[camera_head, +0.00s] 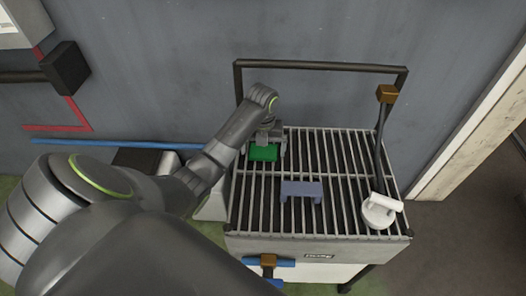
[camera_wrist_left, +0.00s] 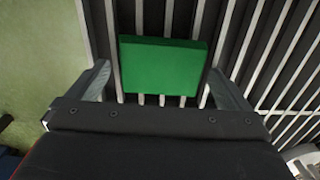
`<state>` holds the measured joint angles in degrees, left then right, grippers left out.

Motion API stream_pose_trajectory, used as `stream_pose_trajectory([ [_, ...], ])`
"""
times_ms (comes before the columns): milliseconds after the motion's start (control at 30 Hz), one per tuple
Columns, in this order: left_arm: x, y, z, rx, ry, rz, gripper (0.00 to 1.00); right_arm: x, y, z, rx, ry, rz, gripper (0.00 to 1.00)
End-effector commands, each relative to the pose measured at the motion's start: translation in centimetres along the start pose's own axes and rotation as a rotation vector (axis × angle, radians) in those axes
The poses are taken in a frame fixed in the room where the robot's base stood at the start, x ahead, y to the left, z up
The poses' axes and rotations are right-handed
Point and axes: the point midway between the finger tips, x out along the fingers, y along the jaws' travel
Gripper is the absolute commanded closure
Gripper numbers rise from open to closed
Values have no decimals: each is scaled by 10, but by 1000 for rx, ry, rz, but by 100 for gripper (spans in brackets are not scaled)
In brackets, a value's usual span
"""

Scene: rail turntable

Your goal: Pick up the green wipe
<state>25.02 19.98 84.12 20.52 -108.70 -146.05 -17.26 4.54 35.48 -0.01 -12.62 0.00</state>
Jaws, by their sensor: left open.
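The green wipe (camera_head: 263,153) is a small flat green block lying on the slatted top of the cart, near its left side. In the left wrist view the wipe (camera_wrist_left: 163,66) lies just ahead of and between the two fingers. My left gripper (camera_head: 267,143) is open directly over the wipe, and it shows in the left wrist view (camera_wrist_left: 153,85) with its fingers spread to either side. Contact between fingers and wipe cannot be made out. My right gripper is in neither view.
The slatted cart (camera_head: 318,228) has a dark rail (camera_head: 320,66) along its back. A blue-grey block (camera_head: 301,190) lies mid-slats. A grey wall is behind.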

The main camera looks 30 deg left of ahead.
Motion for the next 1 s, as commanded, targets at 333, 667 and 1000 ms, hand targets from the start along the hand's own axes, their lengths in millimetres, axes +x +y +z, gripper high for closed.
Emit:
stream_pose_trajectory([
  [333, 0, 0, 0, 0, 0, 0, 39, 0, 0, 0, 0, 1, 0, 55],
  [667, -8, 0, 1, 0, -2, -1, 41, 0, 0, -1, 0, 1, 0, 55],
  [1000, -73, 0, 0, -1, 1, 0, 41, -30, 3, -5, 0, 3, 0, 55],
])
